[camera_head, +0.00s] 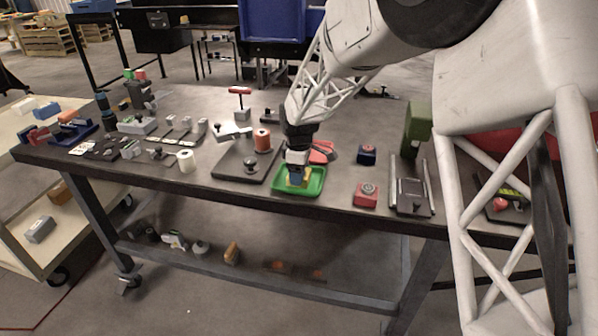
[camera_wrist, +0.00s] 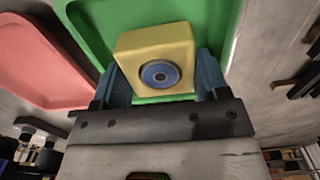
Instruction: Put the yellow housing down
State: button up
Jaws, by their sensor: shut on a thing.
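The yellow housing (camera_wrist: 158,52) is a block with a round blue and grey disc on its face. My gripper (camera_wrist: 162,85) is shut on it, with a blue finger on each side. In the head view the yellow housing (camera_head: 297,181) is at or just above the green tray (camera_head: 318,189), partly hidden by my gripper (camera_head: 297,168). The green tray also fills the area behind the housing in the wrist view (camera_wrist: 215,20). I cannot tell whether the housing touches the tray floor.
A red tray (camera_head: 321,152) lies right behind the green one. A red housing (camera_head: 366,195) and a dark blue one (camera_head: 367,154) stand to the right. A dark plate with an orange spool (camera_head: 262,141) is to the left. The table's front edge is close.

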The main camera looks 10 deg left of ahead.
jog(key=shift+f, duration=0.1)
jog(key=o, duration=1.2)
jog(key=shift+o, duration=0.2)
notch_tip(320, 180, up, 12)
dwell(0.6)
